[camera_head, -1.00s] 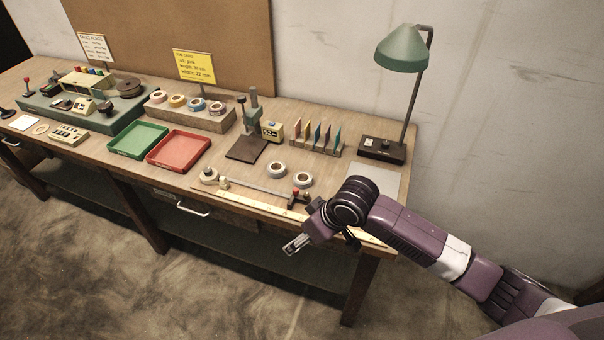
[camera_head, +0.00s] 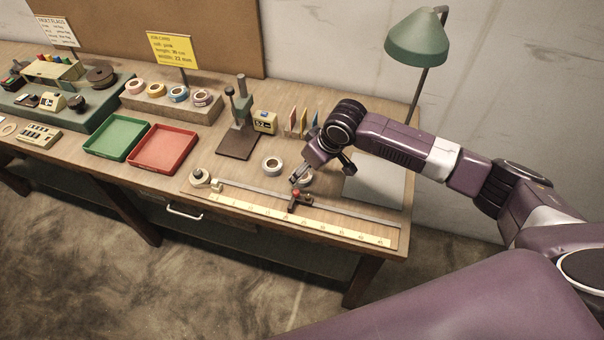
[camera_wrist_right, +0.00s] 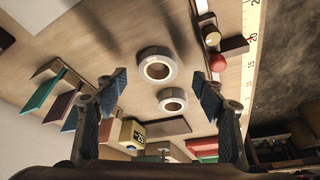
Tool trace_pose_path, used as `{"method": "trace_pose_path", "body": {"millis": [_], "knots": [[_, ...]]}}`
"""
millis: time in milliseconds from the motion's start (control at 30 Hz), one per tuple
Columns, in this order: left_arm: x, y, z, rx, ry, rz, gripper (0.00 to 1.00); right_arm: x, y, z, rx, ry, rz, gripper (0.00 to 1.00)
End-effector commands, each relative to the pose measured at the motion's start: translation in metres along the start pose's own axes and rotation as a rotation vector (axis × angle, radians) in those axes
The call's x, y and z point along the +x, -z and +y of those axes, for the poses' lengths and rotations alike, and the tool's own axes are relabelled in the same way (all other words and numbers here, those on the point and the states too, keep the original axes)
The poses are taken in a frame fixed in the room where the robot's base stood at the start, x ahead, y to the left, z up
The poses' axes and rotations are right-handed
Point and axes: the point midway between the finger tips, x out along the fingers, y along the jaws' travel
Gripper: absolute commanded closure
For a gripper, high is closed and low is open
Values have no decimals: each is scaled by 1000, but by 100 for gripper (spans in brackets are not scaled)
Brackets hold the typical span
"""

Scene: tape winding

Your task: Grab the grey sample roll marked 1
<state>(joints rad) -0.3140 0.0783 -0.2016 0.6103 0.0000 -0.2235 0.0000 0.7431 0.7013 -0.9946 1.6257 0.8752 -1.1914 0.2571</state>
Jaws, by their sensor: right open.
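Two grey-white rolls lie on the table behind the ruler. One roll (camera_head: 272,172) is clear of my arm in the head view; the other roll (camera_head: 307,181) is partly hidden by my right gripper (camera_head: 297,178). In the right wrist view the nearer roll (camera_wrist_right: 157,52) and the farther roll (camera_wrist_right: 172,91) both show between the open fingers of my right gripper (camera_wrist_right: 161,88). The gripper is empty and above the table, apart from both rolls as far as I can see. No number is readable on either roll. My left gripper is out of view.
A ruler (camera_head: 270,212) with a red-knobbed slider (camera_head: 295,194) runs along the front edge. A press stand (camera_head: 238,140) and upright coloured cards (camera_head: 296,120) stand behind the rolls. A red tray (camera_head: 163,168) is left. A lamp (camera_head: 418,38) stands at back right.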

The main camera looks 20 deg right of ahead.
Motion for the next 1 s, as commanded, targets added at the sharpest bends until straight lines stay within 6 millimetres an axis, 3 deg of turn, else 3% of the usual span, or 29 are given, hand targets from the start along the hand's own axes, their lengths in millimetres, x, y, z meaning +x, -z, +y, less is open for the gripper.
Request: {"method": "trace_pose_path", "body": {"millis": [167, 400, 533, 833, 1000], "knots": [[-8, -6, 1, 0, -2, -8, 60, 23, -1, 0, 0, 1, -1, 37], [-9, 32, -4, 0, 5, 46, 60, 33, -2, 0, -1, 0, 1, 37], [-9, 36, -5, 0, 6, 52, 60, 33, -2, 0, -1, 0, 1, 37], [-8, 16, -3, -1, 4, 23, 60, 33, -2, 0, -1, 0, 0, 70], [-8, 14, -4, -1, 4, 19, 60, 33, -2, 1, -1, 0, 0, 72]]}}
